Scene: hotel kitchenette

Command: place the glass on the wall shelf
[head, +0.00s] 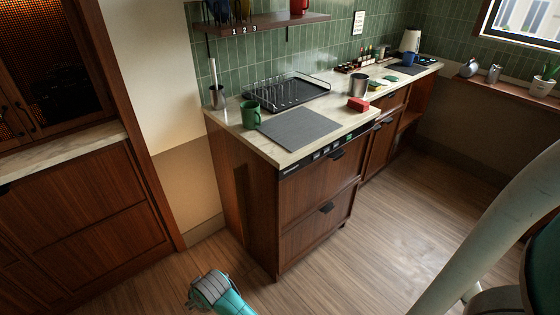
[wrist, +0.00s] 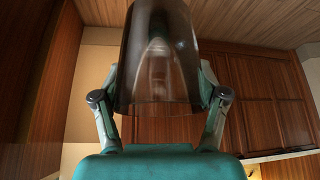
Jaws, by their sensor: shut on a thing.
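The glass (wrist: 160,60) is a smoky, see-through tumbler, large in the middle of the wrist view. My gripper (wrist: 160,85) is shut on it, with one finger on each side of its wall. The glass cannot be made out in the head view, where part of my arm shows at the bottom. The wall shelf (head: 275,23) is a dark wooden board at the top of the head view, with marks 1, 2 and 3 on its front edge.
The floor (head: 340,255) before the counter is clear.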

